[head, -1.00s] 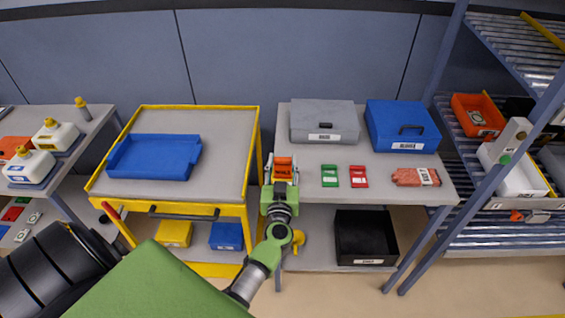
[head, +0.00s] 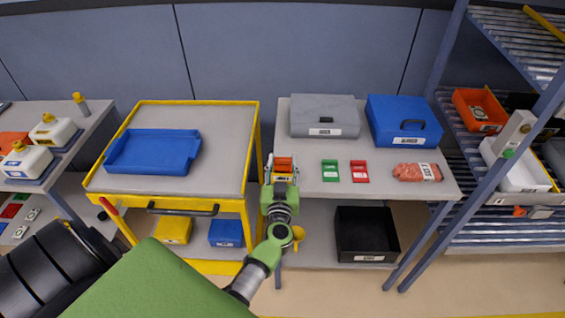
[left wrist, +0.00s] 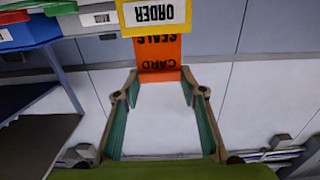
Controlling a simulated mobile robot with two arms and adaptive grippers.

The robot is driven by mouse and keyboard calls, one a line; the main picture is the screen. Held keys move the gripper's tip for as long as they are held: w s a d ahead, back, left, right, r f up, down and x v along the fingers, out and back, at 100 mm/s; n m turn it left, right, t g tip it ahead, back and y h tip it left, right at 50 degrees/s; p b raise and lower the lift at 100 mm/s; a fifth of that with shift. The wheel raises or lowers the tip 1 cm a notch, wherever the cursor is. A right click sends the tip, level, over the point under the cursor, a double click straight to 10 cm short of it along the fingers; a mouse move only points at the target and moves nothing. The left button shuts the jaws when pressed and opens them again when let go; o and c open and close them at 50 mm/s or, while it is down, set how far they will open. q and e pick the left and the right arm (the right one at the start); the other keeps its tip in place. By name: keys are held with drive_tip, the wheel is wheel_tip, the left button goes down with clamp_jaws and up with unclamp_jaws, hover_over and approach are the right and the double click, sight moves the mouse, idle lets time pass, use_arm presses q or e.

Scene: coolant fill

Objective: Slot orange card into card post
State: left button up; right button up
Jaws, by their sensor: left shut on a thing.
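My left gripper (head: 282,178) is at the left front edge of the grey table, shut on the orange card (head: 284,162). In the left wrist view the orange card (left wrist: 158,55) sits between the fingertips of my left gripper (left wrist: 158,82), its printed lettering upside down. A yellow-framed sign reading ORDER (left wrist: 155,14), apparently part of the card post, overlaps the card's far end. A yellow and white strip shows there in the head view too. I cannot tell whether the card is in a slot or only beside it. My right gripper is out of view.
A grey case (head: 325,116) and a blue case (head: 403,121) stand behind. A yellow cart (head: 230,120) is close on the left.

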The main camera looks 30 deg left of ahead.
use_arm(q)
drive_tip(key=shift+f+b, duration=0.5)
drive_tip(key=shift+f, duration=0.25)
drive_tip(key=o, duration=0.9)
drive_tip(key=shift+r, duration=0.1)
drive_tip(key=v, duration=0.7)
drive_tip(key=shift+s+d, duration=0.15)
drive_tip(key=shift+s, duration=0.1)
